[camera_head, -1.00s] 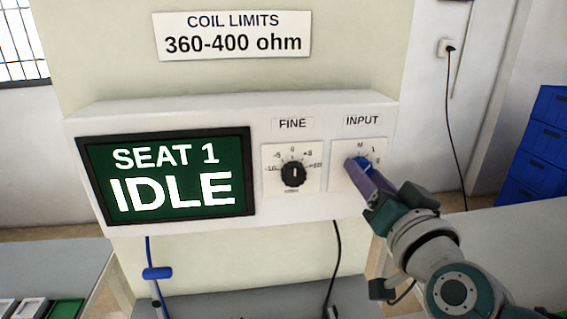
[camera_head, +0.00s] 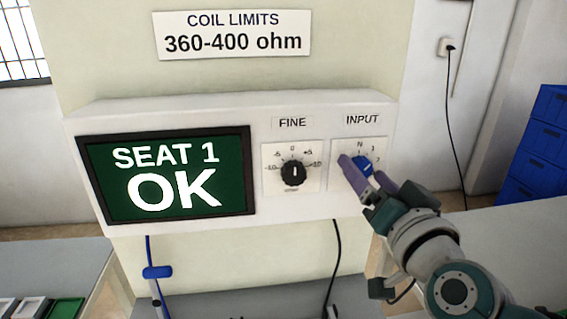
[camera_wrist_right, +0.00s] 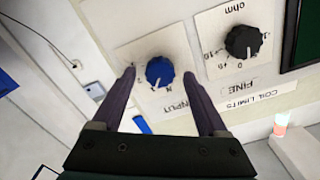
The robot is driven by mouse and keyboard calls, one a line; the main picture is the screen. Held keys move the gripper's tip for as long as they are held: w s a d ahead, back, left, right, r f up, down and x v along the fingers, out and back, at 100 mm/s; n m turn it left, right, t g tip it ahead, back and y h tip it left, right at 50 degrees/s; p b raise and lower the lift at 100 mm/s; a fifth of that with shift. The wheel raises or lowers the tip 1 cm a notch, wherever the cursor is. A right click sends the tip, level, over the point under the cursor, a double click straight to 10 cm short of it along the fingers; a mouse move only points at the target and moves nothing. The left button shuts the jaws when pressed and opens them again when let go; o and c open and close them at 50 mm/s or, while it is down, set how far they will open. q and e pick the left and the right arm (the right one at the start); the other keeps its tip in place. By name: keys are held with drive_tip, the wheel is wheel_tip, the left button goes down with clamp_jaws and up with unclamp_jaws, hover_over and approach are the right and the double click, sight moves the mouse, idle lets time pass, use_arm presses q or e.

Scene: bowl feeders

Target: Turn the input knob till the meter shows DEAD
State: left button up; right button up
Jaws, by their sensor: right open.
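The meter screen (camera_head: 170,176) reads SEAT 1 OK in white on green. The blue input knob (camera_head: 364,167) sits on its white plate under the INPUT label, at the right of the panel. My right gripper (camera_head: 362,172) is at the knob with its purple fingers open. In the right wrist view the blue knob (camera_wrist_right: 159,70) shows between and just beyond the two spread fingers (camera_wrist_right: 158,80). A gap shows on each side of the knob. The fingers partly cover the dial's scale in the head view. My left gripper is not in view.
The black FINE knob (camera_head: 293,173) is close to the left of the input knob. A COIL LIMITS sign (camera_head: 233,34) reading 360-400 ohm is above the panel. Cables hang below it. Blue bins (camera_head: 540,150) stand at the right.

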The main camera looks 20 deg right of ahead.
drive_tip(key=v, duration=1)
drive_tip(key=shift+b, duration=0.3)
drive_tip(key=shift+w+a, duration=0.1)
drive_tip(key=s+a+f+n+g+y, duration=0.35)
drive_tip(key=a+n+g+y, duration=0.35)
drive_tip(key=a, duration=0.3)
drive_tip(key=s+d+f+n+g+h+p, duration=0.1)
drive_tip(key=s+d+f+n+g+h, duration=0.15)
drive_tip(key=s+g, duration=0.75)
wheel_tip(320, 180, up, 30)
drive_tip(key=s+t+p, duration=0.3)
drive_tip(key=p, duration=2.7)
drive_tip(key=shift+d+n, duration=0.35)
